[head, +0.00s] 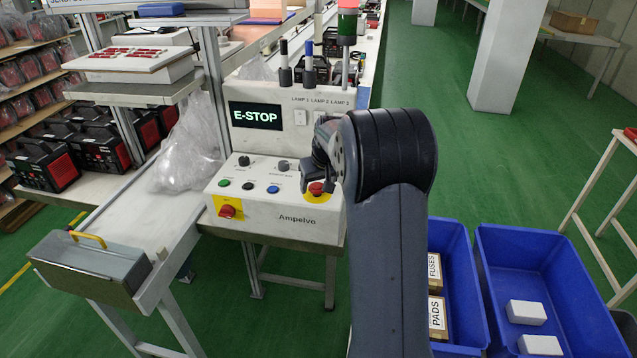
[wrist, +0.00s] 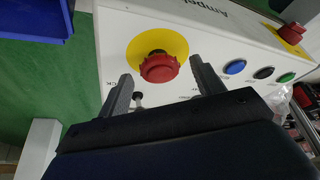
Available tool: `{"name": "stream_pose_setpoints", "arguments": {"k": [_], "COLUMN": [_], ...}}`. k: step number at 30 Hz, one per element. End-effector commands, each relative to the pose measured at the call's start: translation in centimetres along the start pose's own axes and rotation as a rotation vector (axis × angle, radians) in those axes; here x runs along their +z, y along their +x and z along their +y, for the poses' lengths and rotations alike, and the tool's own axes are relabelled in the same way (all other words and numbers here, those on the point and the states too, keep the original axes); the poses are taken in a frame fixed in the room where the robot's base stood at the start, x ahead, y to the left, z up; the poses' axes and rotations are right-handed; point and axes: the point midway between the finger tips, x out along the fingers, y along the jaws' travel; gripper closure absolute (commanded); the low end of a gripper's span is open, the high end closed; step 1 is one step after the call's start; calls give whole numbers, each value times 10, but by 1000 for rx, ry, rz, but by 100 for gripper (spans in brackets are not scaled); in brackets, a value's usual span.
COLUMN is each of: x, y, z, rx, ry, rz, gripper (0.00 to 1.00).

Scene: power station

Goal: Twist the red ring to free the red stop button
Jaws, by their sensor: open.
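The red stop button (wrist: 158,68) is a round red head with a notched red ring, on a yellow disc (wrist: 176,43) on the white control box. In the head view the button (head: 316,188) shows at the right of the box, partly covered by my gripper. My gripper (wrist: 162,69) is open, with one finger on each side of the red head. Gaps show between the fingers and the ring, so it appears to hold nothing. The display (head: 255,116) above the box reads "E-STOP".
A red rotary switch (head: 227,211) on a yellow plate sits at the box's left. Green, black and blue buttons (head: 273,189) lie between. A plastic bag (head: 183,150) is left of the box. Blue bins (head: 540,245) stand on the floor at right.

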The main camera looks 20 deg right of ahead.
Motion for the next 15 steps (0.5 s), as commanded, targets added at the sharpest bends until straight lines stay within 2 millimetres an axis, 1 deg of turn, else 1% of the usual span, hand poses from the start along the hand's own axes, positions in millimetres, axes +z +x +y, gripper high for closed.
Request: {"name": "stream_pose_setpoints", "arguments": {"k": [2,15], "x": [0,0], "y": [0,0], "z": [0,0], "rx": [0,0], "ry": [0,0], "rz": [0,0], "gripper": [38,74]}}
